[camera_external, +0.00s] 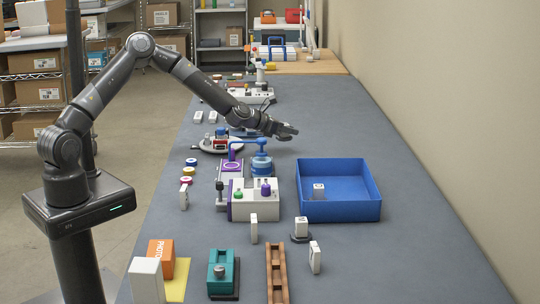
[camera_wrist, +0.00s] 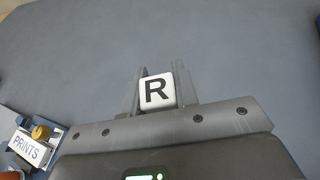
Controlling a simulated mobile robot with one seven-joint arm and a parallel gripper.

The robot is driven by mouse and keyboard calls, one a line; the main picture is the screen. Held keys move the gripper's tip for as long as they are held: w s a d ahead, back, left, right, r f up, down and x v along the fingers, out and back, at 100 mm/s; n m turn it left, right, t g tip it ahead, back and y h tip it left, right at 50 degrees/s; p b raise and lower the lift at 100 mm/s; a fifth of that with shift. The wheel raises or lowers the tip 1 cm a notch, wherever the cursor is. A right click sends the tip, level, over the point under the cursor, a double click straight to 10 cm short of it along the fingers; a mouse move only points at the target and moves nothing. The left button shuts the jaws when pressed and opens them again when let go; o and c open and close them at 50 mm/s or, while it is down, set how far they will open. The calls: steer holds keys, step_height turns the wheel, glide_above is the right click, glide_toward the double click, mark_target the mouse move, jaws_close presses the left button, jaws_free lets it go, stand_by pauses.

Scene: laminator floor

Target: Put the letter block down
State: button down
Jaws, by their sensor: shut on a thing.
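My gripper (camera_wrist: 160,80) is shut on a white letter block (camera_wrist: 156,92) with a black R in the wrist view. The block sits between the two fingers with its letter face toward the camera. In the outside view my gripper (camera_external: 289,131) is over the grey table (camera_external: 330,120), behind the blue tray. The held block cannot be made out there. In the wrist view only plain table shows beyond the fingers; the block's height above it is hard to tell.
The blue tray (camera_external: 340,210) holds one small letter block (camera_external: 319,190). Another letter block (camera_external: 301,227) sits on a dark base in front of the tray. A blue press (camera_external: 261,160) and a white box (camera_external: 252,206) stand left of the tray. Table right of my gripper is clear.

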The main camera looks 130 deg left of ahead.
steer(key=w+d+r, duration=0.6)
steer(key=d, duration=0.1)
steer(key=w+d+m+t+h, duration=0.1)
steer(key=w+d, duration=0.4)
steer(key=w, duration=0.6)
steer(key=w+d+m+t+h, duration=0.15)
steer(key=w+d, duration=0.35)
steer(key=w, duration=0.6)
steer(key=w+d+m+t, duration=0.2)
steer(key=w+d, duration=0.3)
steer(key=w, duration=0.7)
glide_above(368, 185)
steer(key=s+d, duration=0.2)
steer(key=d, duration=0.1)
step_height(368, 185, down, 6)
steer(key=shift+a+f, duration=0.15)
steer(key=shift+f, duration=2.15)
steer(key=shift+f, duration=0.15)
steer(key=c, duration=1.1)
jaws_free()
